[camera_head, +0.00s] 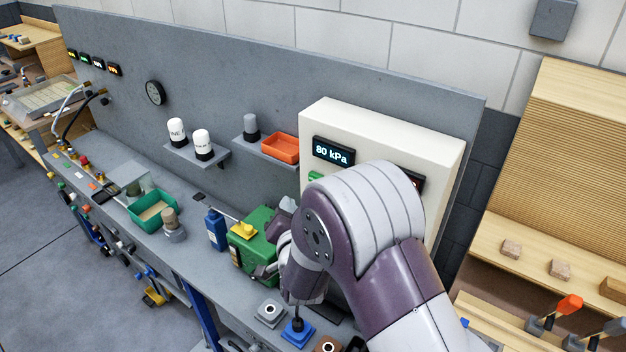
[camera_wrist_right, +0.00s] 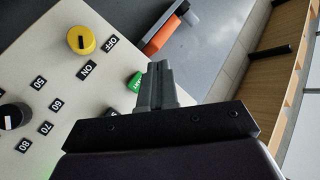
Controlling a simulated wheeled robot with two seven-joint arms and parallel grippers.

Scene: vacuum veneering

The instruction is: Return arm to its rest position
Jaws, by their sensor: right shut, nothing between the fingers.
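My right arm comes in from the lower right in the head view and covers part of the cream control box (camera_head: 385,125). The box display (camera_head: 333,153) reads 80 kPa. My right gripper's fingers are hidden or unclear in the head view. In the right wrist view the right gripper (camera_wrist_right: 158,70) is shut and empty, in front of the cream panel. Its tips appear close to the green button (camera_wrist_right: 135,82); I cannot tell whether they touch. A yellow knob (camera_wrist_right: 81,40) beside ON and OFF labels and a black dial (camera_wrist_right: 14,116) also show. My left gripper is not in view.
A green machine (camera_head: 257,243), a blue bottle (camera_head: 216,229) and a green tray (camera_head: 153,211) stand on the grey bench. An orange bin (camera_head: 281,148) sits on a wall shelf left of the box. Orange-handled tools (camera_head: 570,304) stand at the right.

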